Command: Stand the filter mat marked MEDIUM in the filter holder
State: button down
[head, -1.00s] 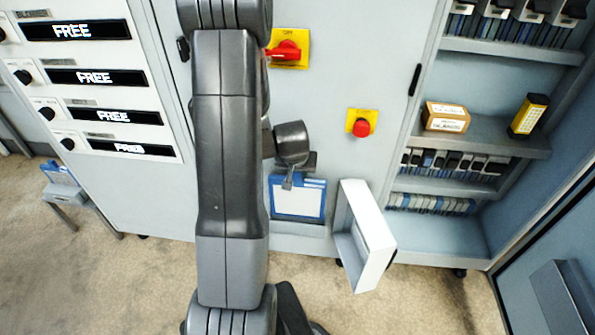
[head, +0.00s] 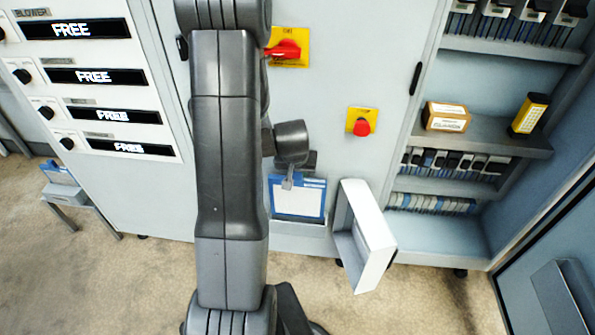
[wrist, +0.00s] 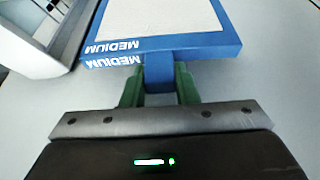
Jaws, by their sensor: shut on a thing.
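The filter mat (head: 298,198) has a white pad in a blue frame. In the wrist view its blue edge (wrist: 190,45) carries MEDIUM twice, upside down in the picture. My gripper (wrist: 158,82) is shut on the blue tab of this mat; the tab also shows below the grey wrist parts in the head view. The mat hangs in front of the cabinet, right of my forearm. A grey ledge (head: 300,229) shows just below it, perhaps the filter holder; I cannot tell whether they touch. My forearm hides what lies left of the mat.
A white box-shaped door (head: 376,238) stands open close to the right of the mat; it shows at the upper left in the wrist view (wrist: 42,62). A low stand (head: 80,205) at the left bears a grey box with blue pieces. Shelves (head: 490,140) are at the right.

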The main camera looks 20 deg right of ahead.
aim_at(297, 189)
jog(key=shift+f, duration=0.2)
jog(key=shift+f+b, duration=4.75)
jog(key=shift+b, duration=0.35)
jog(key=c, duration=1.1)
grip_release()
jog(key=shift+o, duration=0.2)
jog(key=shift+r, duration=0.15)
jog(key=p+v, duration=0.3)
jog(key=v, duration=1)
jog(key=shift+s+r, duration=0.15)
jog(key=shift+r, duration=0.15)
